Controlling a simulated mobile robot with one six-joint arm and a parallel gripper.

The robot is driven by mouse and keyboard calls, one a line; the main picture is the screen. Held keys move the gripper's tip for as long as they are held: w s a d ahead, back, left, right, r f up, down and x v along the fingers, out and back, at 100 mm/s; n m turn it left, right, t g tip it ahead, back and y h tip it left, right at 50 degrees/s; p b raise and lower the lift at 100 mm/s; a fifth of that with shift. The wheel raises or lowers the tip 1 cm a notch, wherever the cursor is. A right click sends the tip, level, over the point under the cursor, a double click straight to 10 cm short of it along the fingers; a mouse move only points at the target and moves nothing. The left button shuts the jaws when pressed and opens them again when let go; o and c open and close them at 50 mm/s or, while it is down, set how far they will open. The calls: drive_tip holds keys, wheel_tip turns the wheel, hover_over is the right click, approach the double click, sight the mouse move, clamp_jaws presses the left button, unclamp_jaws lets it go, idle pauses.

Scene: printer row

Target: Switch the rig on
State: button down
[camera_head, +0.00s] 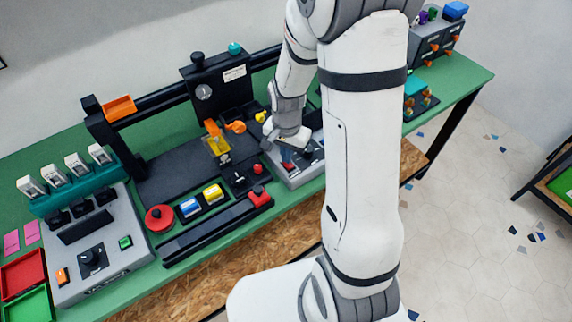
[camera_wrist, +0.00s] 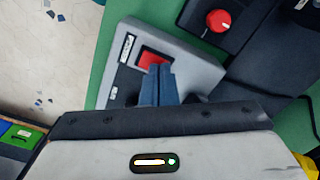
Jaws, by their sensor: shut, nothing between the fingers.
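A grey control box (camera_head: 296,179) sits on the green bench right of the central rig. Its red rocker switch (camera_head: 287,166) is just below my gripper (camera_head: 288,152). In the wrist view the red switch (camera_wrist: 151,59) lies in a dark frame on the grey box (camera_wrist: 188,62). The blue-grey fingers of my gripper (camera_wrist: 160,70) are closed together and empty. Their tips overlap the near edge of the switch in this view. I cannot tell whether they touch it. Part of the switch and box is hidden behind the fingers and the gripper body.
The central rig has a black gantry (camera_head: 205,92), an orange clamp (camera_head: 216,139) and a red round button (camera_head: 159,217). A grey panel (camera_head: 99,258) with dials stands at the left. A dark unit with a red knob (camera_wrist: 218,21) is beside the box. Bare green bench borders the box.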

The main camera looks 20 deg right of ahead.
drive_tip(key=shift+f, duration=0.2)
wheel_tip(320, 180, up, 7)
drive_tip(key=p, duration=0.4)
drive_tip(key=shift+p, duration=0.3)
idle(0.6)
drive_tip(key=s+r+n+t+b, duration=0.3)
drive_tip(key=s+r+n, duration=0.5)
drive_tip(key=s+r, duration=0.6)
drive_tip(key=shift+s+a+r+n, duration=0.25)
drive_tip(key=shift+s+r+n, duration=0.05)
drive_tip(key=shift+r, duration=0.55)
idle(0.8)
